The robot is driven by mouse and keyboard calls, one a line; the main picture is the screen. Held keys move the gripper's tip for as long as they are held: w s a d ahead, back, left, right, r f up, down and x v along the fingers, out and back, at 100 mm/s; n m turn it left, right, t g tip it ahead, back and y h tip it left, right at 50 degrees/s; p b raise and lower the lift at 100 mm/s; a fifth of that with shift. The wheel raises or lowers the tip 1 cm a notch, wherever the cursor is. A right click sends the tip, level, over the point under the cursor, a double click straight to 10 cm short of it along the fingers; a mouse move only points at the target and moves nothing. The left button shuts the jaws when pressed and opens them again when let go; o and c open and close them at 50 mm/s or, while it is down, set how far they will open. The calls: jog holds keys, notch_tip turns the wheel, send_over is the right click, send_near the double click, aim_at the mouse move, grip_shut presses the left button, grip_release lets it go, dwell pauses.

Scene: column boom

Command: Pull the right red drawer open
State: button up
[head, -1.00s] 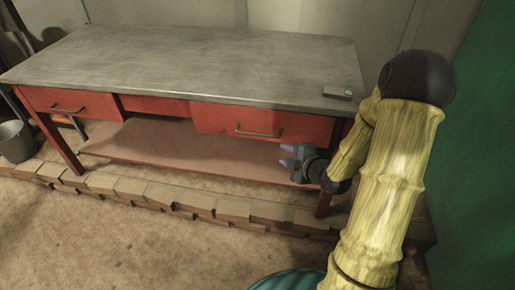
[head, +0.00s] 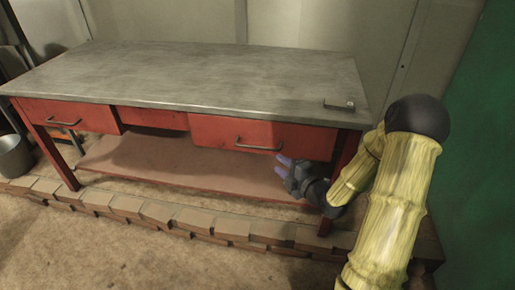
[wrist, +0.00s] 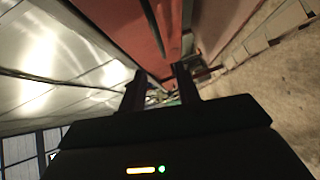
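The right red drawer (head: 222,130) sits under the right half of the metal bench top and looks closed. Its dark bar handle (head: 258,148) runs along the lower part of its front. My gripper (head: 281,164) is just below and right of the handle's right end, apart from it as far as I can tell. In the wrist view, my gripper (wrist: 160,75) has its two fingers spread with nothing held between them. The red drawer front (wrist: 118,28) and the handle bar (wrist: 154,25) show above the fingers there.
The bench top (head: 200,75) has a small object (head: 339,104) at its right end. A left red drawer (head: 75,115) with its own handle and a lower shelf (head: 180,165) are in view. A row of bricks (head: 155,212) lies along the front. A bucket (head: 14,156) stands at left.

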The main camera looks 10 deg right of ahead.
aim_at(258, 147)
jog(key=x, duration=1.3)
jog(key=shift+w+a+b, duration=0.1)
jog(key=shift+w+b, duration=0.2)
jog(key=shift+w, duration=0.05)
jog(key=shift+c, duration=0.3)
grip_shut()
